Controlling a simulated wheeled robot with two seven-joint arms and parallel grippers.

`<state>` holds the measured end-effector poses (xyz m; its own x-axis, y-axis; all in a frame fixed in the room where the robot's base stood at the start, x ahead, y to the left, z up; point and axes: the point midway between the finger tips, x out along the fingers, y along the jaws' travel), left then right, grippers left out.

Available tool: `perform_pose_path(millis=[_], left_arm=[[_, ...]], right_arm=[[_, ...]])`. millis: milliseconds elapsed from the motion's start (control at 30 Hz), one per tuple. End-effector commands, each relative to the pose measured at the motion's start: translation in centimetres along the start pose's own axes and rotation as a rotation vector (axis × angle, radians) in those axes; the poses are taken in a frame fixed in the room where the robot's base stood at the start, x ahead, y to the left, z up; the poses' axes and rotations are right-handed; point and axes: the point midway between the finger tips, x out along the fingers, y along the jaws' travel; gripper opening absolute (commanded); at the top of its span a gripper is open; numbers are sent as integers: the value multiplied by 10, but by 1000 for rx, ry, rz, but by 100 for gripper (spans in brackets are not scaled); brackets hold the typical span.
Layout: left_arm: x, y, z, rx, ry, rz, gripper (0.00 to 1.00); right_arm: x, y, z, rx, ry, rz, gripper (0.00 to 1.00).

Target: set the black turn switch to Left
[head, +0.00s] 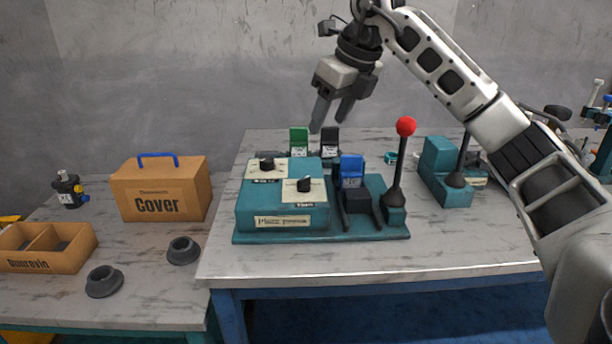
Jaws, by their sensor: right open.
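A teal control box (282,221) stands on the grey table in the head view. Two black turn switches sit on cream plates on its top: a rear one (267,164) and a front one (304,185). Their exact settings and labels are too small to read. My right gripper (331,118) hangs above and behind the box, with its fingers pointing down and apart. It is empty and touches neither switch. My left gripper does not show.
A red-knobbed lever (405,127) rises right of the box. A teal lever unit (440,160) stands farther right. A cardboard Cover box (160,190) is on the left table.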

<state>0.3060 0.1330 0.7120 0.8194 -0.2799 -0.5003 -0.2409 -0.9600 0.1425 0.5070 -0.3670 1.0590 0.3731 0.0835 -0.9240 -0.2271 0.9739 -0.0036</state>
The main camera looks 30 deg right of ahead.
Motion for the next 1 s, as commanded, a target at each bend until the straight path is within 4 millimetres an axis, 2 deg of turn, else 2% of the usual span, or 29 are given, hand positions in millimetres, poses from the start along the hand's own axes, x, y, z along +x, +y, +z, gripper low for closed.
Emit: perform_pose_path(millis=[600, 800, 1000], left_arm=[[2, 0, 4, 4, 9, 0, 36], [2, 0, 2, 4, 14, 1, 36], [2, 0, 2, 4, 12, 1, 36]], right_arm=[[125, 3, -1, -3, 3, 6, 55], [147, 3, 0, -4, 1, 5, 55], [153, 3, 0, -5, -1, 5, 55]])
